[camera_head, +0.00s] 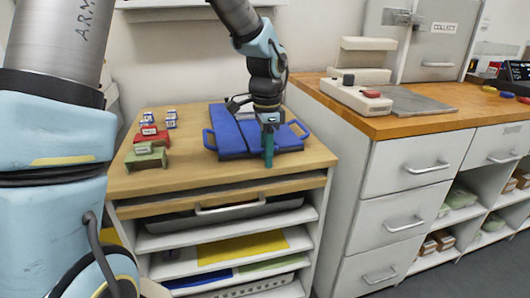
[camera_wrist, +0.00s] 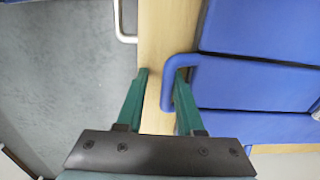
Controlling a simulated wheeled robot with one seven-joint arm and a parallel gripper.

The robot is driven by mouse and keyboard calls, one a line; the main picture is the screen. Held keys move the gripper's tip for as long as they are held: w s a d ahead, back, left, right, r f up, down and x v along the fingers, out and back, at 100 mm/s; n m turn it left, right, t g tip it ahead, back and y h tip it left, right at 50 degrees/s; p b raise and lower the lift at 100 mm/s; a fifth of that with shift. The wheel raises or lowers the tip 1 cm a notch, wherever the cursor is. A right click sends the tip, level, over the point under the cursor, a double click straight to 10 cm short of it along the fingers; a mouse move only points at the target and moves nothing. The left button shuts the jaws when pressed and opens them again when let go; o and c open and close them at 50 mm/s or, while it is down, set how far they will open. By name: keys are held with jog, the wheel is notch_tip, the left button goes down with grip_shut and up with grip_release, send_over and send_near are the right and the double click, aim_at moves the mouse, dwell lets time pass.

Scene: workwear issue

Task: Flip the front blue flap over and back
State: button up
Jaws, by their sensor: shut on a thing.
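My gripper (camera_head: 268,160) points down at the front of the blue piece and hides the front handle in the head view. The flap looks flat.
Red and green small stands (camera_head: 150,145) and several small boxes (camera_head: 170,119) occupy the cabinet top's left. A metal drawer handle (camera_wrist: 124,22) projects below the front edge. A wooden counter (camera_head: 420,121) with a device stands at the right.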

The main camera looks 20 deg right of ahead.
jog(key=shift+o, duration=1.3)
jog(key=shift+s+a+f, duration=0.1)
jog(key=shift+s+f, duration=0.2)
jog(key=shift+f, duration=0.6)
notch_tip(320, 180, up, 2)
jog(key=shift+w+r+p, duration=0.1)
jog(key=shift+r+p, duration=0.05)
jog(key=shift+p, duration=1.05)
notch_tip(320, 180, up, 6)
jog(key=p, duration=0.5)
